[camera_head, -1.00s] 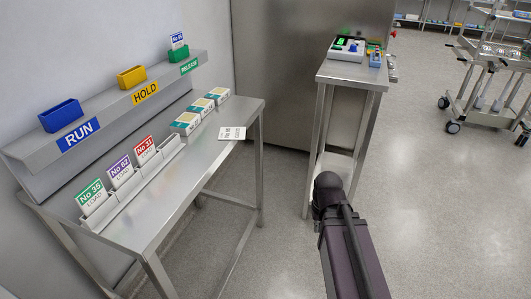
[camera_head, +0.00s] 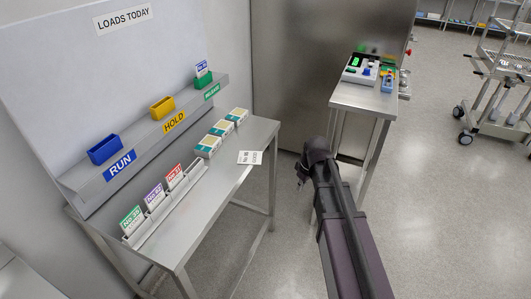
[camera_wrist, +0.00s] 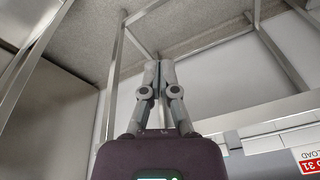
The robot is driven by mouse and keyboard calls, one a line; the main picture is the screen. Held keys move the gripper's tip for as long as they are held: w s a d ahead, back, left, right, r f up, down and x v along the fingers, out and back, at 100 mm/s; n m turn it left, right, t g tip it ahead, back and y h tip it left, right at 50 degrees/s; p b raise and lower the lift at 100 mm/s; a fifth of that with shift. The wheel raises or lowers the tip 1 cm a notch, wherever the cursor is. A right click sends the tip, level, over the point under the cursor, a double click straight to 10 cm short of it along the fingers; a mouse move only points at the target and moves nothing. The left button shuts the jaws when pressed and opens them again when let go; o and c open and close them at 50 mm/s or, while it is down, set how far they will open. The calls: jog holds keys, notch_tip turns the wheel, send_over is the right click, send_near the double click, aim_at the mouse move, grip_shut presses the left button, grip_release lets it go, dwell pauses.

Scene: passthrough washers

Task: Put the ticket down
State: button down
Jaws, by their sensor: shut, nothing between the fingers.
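A white printed ticket (camera_head: 250,157) lies flat on the steel table (camera_head: 215,190), near its right edge. Three upright tickets stand in a slotted rack at the front: green No 35 (camera_head: 132,221), purple (camera_head: 154,197) and red No 31 (camera_head: 175,175). The red one also shows at the edge of the wrist view (camera_wrist: 309,164). A blue-and-white ticket (camera_head: 202,67) stands in the green RELEASE holder (camera_head: 204,80). My gripper (camera_wrist: 160,66) is shut and empty. In the head view it is partly hidden by my arm, in the gap to the right of the table.
A blue RUN holder (camera_head: 104,149) and a yellow HOLD holder (camera_head: 162,107) sit on the sloped shelf. Several small boxes (camera_head: 221,128) line the table's back. A wheeled cart (camera_head: 497,105) stands far right.

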aim_at(258, 161)
jog(key=w+a+r+n+p, duration=0.2)
jog(key=w+a+r+p, duration=0.1)
jog(key=r+p, duration=0.1)
jog(key=w+a+r+n+y+p, duration=0.1)
jog(key=w+a+r+n+p, duration=0.2)
jog(key=w+r+p, duration=0.1)
notch_tip(258, 161, up, 3)
jog(key=shift+w+a+f+p, duration=0.1)
jog(key=shift+w+a+p, duration=0.25)
jog(key=shift+p, duration=0.1)
jog(key=shift+s+f, duration=0.1)
jog(key=shift+f, duration=0.05)
jog(key=w+a+f+b, duration=0.2)
jog(key=a+f+b, duration=0.4)
jog(key=f+b, duration=0.3)
jog(key=shift+w+a+f+b, duration=0.2)
jog(key=shift+a+b, duration=0.05)
jog(key=shift+b, duration=0.05)
dwell(0.4)
jog(key=shift+w+a, duration=0.25)
jog(key=shift+a, duration=0.45)
jog(key=shift+w+a, duration=0.25)
jog(key=shift+a, duration=0.4)
